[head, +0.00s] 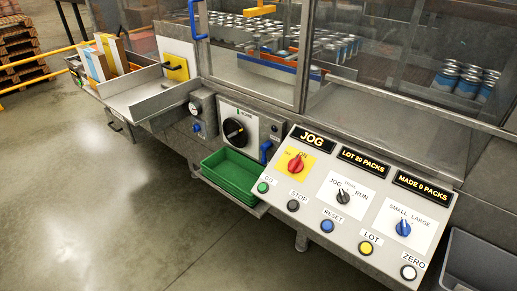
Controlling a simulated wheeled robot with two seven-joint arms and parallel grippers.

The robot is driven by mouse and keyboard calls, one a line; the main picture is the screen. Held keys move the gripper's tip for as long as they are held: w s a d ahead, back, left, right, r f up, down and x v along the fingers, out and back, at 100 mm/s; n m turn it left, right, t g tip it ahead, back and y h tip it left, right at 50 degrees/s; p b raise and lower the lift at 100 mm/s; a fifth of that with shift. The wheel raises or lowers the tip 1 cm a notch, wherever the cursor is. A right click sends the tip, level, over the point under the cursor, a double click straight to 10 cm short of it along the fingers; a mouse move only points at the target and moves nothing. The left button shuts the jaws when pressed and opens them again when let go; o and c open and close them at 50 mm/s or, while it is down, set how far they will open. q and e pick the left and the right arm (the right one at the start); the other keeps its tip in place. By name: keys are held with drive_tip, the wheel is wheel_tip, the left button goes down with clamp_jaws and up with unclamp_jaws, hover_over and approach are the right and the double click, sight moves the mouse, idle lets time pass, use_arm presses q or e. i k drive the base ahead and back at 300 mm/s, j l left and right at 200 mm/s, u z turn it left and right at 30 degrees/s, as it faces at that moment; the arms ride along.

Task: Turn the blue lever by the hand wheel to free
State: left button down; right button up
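The hand wheel (236,131) is a round black wheel on a pale panel on the machine's front, in the middle of the head view. A blue lever (266,151) sits just right of and below the wheel, beside the panel's right edge. It looks roughly upright; its lock or free marking is too small to read. Another small blue handle (197,127) is below a round gauge (196,107), left of the wheel. Neither of my grippers is in view, and nothing touches the lever.
A green tray (232,178) stands below the wheel. A sloped control panel (345,212) with knobs and buttons juts out at the right, its display reading JOG. A grey bin (480,260) is at the lower right. The floor (90,190) at left is clear.

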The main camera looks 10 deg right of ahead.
sight(267, 144)
drive_tip(key=i+j+z, duration=0.1)
drive_tip(key=z, duration=0.35)
drive_tip(key=i+j+z, duration=0.1)
drive_tip(key=z, duration=0.4)
drive_tip(key=j+z, duration=0.25)
drive_tip(key=z, duration=0.2)
drive_tip(key=j+z, duration=0.2)
drive_tip(key=z, duration=0.25)
drive_tip(key=i, duration=0.05)
